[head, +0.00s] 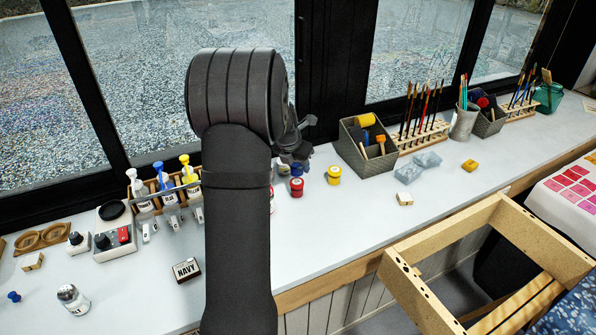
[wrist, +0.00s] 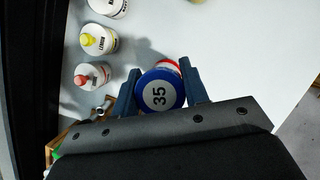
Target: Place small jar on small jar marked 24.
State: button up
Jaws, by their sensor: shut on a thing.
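My gripper (wrist: 160,82) is shut on a small jar with a blue lid (wrist: 159,90) marked 35, one finger on each side of it. In the head view the blue jar (head: 297,169) shows just below my gripper. A small red jar (head: 297,188) is directly under the blue one, upright on the counter. Its red edge (wrist: 166,64) shows behind the blue lid in the wrist view. I cannot tell whether the two jars touch. No number 24 can be read; the red jar's top is hidden.
A yellow jar (head: 334,175) stands right of the red one. Pump bottles (head: 168,182) stand in a rack at the left, near a NAVY box (head: 186,270). A grey bin (head: 366,148) and brush rack (head: 420,138) stand behind.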

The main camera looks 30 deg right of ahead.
aim_at(298, 171)
jog(key=shift+f, duration=1.4)
jog(key=shift+f, duration=0.1)
jog(key=o, duration=1)
jog(key=v, duration=1.2)
